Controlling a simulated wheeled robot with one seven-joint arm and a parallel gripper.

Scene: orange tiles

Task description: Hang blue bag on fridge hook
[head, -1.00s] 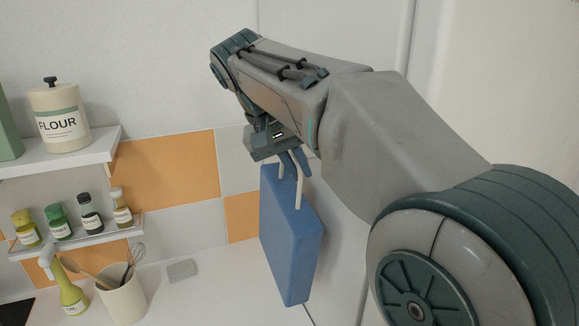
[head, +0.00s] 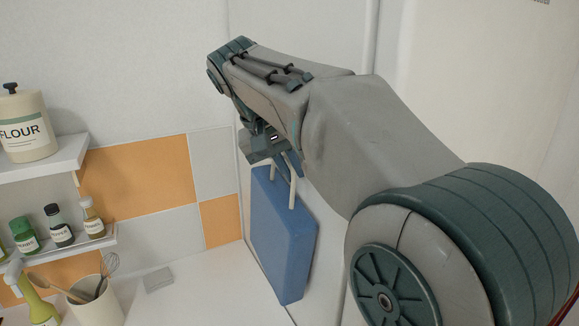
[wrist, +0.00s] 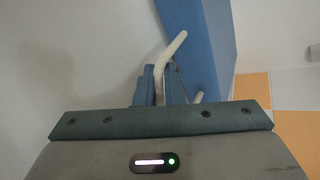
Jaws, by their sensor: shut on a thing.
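The blue bag (head: 283,235) is a flat blue box shape with pale handles. It hangs upright, slightly tilted, below my gripper (head: 290,170) in the head view. My gripper is shut on the bag's handle (head: 293,188). In the wrist view the fingers (wrist: 162,85) close around a pale handle (wrist: 171,52), with the blue bag (wrist: 204,40) beyond. The bag is beside the white fridge side (head: 335,205), and I cannot tell whether they touch. No hook shows clearly in either view; a thin dark line near the fingers in the wrist view is too small to identify.
At left, shelves hold a flour canister (head: 25,128) and several small bottles (head: 58,226). A utensil pot (head: 97,300) and a green oil bottle (head: 38,306) stand on the white counter (head: 195,290). Open counter lies left of the bag.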

